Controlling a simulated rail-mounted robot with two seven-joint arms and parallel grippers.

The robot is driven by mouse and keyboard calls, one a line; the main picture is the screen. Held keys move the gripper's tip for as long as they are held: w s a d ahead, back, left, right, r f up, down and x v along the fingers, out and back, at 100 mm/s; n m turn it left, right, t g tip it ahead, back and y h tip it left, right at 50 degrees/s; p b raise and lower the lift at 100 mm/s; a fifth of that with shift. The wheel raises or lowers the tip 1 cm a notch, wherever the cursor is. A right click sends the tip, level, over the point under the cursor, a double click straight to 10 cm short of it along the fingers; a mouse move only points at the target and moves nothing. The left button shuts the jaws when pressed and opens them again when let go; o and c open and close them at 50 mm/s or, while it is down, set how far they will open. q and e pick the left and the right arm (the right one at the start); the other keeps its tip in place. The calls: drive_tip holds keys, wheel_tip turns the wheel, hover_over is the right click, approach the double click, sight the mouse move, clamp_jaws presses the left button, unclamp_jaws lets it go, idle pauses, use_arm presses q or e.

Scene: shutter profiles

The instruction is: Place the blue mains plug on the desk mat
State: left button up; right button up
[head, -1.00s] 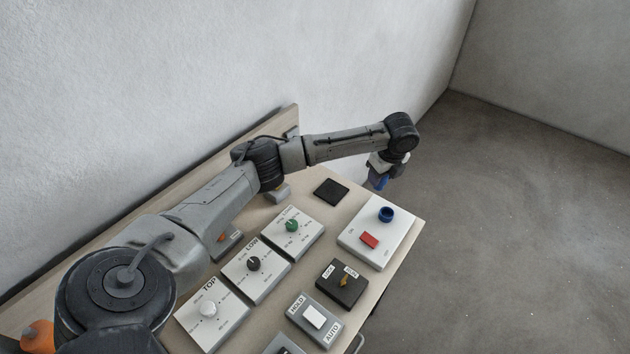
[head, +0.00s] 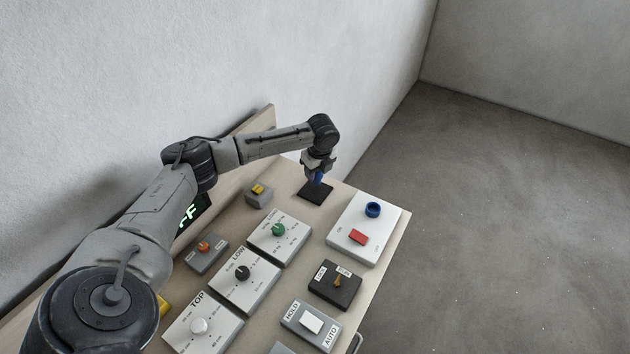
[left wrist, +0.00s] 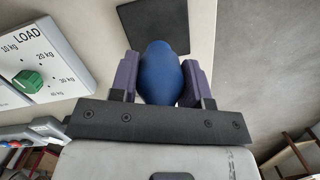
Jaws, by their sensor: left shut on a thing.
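My left gripper (head: 316,176) is shut on the blue mains plug (head: 316,178), which hangs below the wrist over the near part of the desk mat. In the left wrist view the plug (left wrist: 160,72) shows as a rounded blue body between the two purple fingers (left wrist: 160,80). The desk mat (head: 314,197) is a black square near the far edge of the table. It also shows in the left wrist view (left wrist: 140,22), partly hidden behind the plug. I cannot tell whether the plug touches the mat. My right gripper is in neither view.
Several dial panels, one with a green knob (head: 278,230), fill the nearer table.

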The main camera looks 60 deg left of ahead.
use_arm(q)
drive_tip(key=shift+s+a+f, duration=0.15)
drive_tip(key=shift+a+f, duration=0.05)
drive_tip(key=shift+f, duration=0.3)
wheel_tip(320, 180, down, 3)
drive_tip(key=shift+f+b, duration=0.2)
drive_tip(key=shift+b, duration=0.2)
drive_tip(key=o, duration=0.9)
drive_tip(key=shift+f, duration=0.1)
drive_tip(key=shift+o, duration=0.2)
